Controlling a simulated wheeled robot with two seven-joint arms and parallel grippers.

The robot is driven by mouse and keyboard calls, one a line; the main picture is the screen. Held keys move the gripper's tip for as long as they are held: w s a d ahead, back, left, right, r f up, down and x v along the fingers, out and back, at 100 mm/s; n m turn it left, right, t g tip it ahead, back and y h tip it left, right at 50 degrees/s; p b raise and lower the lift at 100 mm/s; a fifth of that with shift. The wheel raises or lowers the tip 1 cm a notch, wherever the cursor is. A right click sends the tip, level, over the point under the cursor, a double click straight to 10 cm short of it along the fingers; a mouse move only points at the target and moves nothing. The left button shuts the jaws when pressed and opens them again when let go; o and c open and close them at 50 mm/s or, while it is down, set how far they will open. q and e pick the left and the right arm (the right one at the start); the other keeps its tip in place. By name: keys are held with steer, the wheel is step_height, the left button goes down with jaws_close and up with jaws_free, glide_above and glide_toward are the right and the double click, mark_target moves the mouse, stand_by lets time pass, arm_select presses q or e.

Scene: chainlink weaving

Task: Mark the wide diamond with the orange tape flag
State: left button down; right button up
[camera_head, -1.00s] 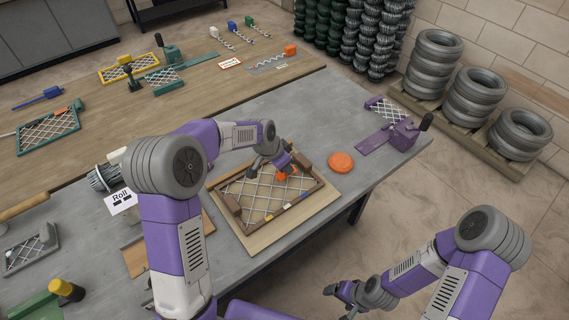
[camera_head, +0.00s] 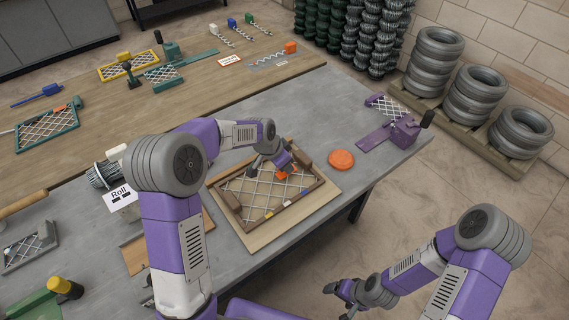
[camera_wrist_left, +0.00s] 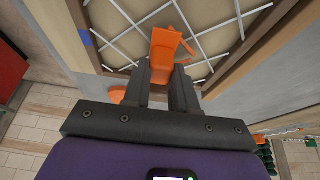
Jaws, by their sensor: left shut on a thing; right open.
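The orange tape flag (camera_head: 286,172) is held over the upper right part of the wire mesh in the wooden frame (camera_head: 232,222). My left gripper (camera_head: 276,163) is shut on the flag. In the left wrist view the flag (camera_wrist_left: 165,48) stands out between the two dark fingers (camera_wrist_left: 167,82), with a thin orange end reaching over the mesh (camera_wrist_left: 215,42). I cannot tell whether it touches a wire. Which diamond is the wide one is unclear. My right gripper (camera_head: 347,295) is open and empty, beyond the table's front edge.
An orange disc (camera_head: 341,159) lies right of the frame. A purple fixture (camera_head: 398,133) stands at the table's right end. A spool with a "Roll" label (camera_head: 119,194) stands left of the frame. Bare grey tabletop lies behind the frame.

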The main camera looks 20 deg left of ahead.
arm_select(q)
steer(key=c, duration=0.8)
jaws_free()
steer(key=shift+r, duration=0.1)
steer(key=p+v, duration=0.1)
steer(key=v, duration=0.6)
steer(key=shift+s+r, duration=0.1)
steer(key=shift+r, duration=0.1)
